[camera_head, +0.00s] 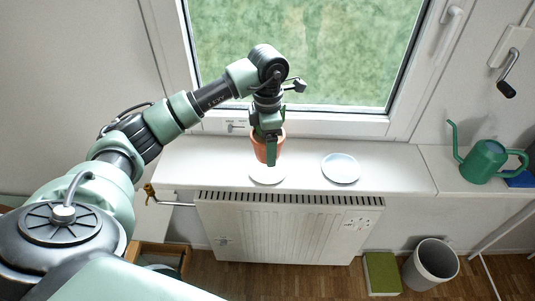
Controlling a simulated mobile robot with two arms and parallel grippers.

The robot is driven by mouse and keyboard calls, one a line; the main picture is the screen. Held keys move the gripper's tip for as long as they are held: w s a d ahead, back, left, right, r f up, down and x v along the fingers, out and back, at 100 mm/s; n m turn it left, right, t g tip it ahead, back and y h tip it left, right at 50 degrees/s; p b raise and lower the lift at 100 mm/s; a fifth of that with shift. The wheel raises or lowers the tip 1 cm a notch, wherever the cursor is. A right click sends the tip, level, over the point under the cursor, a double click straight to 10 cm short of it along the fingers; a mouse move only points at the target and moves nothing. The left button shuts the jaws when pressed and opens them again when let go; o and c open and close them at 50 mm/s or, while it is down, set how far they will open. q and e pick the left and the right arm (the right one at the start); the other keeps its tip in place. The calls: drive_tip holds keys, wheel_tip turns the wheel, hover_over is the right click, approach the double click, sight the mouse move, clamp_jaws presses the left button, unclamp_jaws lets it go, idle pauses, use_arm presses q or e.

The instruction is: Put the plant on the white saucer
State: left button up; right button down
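The terracotta plant pot (259,148) is upright over a white saucer (267,178) on the windowsill. Whether the pot rests on this saucer or hangs just above it I cannot tell. Any leaves are hidden behind my gripper. My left gripper (271,152) reaches down at the pot from above, one green finger in front of it; the other finger is hidden, so its grip is unclear. A second, pale bluish-white saucer (341,168) lies empty to the right on the sill. My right gripper is not in view.
The white windowsill (400,172) is clear between the right saucer and the green watering can (483,160). The window (300,50) stands close behind my arm. A radiator (290,230) is below the sill. A grey bin (431,264) and a green box (382,273) stand on the floor.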

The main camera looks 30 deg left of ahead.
use_arm(q)
drive_tip(key=shift+w+d+f, duration=0.1)
drive_tip(key=shift+f, duration=0.45)
wheel_tip(320, 180, down, 3)
drive_tip(key=shift+f+p, duration=0.2)
drive_tip(key=shift+p, duration=0.4)
drive_tip(key=shift+f, duration=0.2)
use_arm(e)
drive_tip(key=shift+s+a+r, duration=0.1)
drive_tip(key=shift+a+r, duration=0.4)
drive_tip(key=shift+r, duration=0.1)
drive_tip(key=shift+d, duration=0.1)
use_arm(q)
drive_tip(key=shift+f, duration=0.2)
drive_tip(key=o, duration=2)
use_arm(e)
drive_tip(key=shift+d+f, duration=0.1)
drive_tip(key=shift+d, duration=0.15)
